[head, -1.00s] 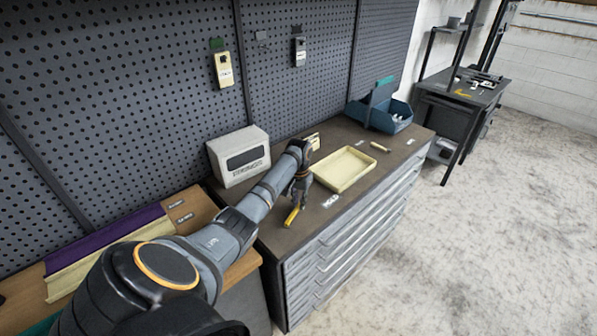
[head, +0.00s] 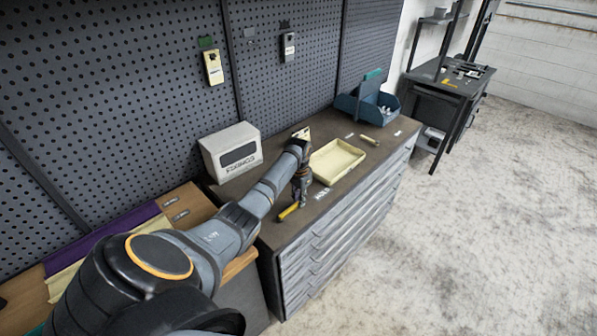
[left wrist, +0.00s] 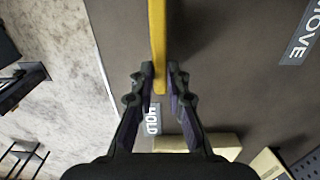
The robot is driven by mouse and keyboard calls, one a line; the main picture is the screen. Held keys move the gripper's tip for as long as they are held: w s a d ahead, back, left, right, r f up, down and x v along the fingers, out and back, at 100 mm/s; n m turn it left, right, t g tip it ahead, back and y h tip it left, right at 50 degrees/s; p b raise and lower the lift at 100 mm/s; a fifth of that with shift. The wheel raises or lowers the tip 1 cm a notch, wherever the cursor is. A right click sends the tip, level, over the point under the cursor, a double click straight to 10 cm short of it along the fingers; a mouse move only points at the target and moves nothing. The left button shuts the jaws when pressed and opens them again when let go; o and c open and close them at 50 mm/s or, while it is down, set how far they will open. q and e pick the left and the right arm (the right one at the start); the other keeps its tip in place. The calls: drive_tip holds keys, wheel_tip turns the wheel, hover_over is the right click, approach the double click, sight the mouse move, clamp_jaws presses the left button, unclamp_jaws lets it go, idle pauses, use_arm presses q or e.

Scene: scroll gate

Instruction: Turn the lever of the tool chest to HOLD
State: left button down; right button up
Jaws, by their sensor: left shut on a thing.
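The yellow lever (head: 287,212) lies low over the brown top of the tool chest (head: 274,236). My left gripper (head: 299,200) reaches down onto its end. In the left wrist view the lever (left wrist: 158,42) runs up from between the two fingertips (left wrist: 159,82), and the gripper is shut on it. The HOLD label (head: 322,193) is on the top just right of the gripper; it also shows in the left wrist view (left wrist: 153,119), below the fingertips. A MOVE label (left wrist: 301,40) is at the upper right there. My right gripper is out of view.
A cream tray (head: 337,178) stands behind the label, with a blue bin (head: 349,108) farther back. A white box (head: 230,150) stands at the back left, against the pegboard (head: 180,110). Open floor (head: 450,230) lies right of the chest.

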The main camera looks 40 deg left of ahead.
use_arm(q)
drive_tip(key=shift+d, duration=0.1)
drive_tip(key=c, duration=1.3)
unclamp_jaws()
wheel_tip(320, 180, up, 12)
drive_tip(key=shift+f, duration=0.1)
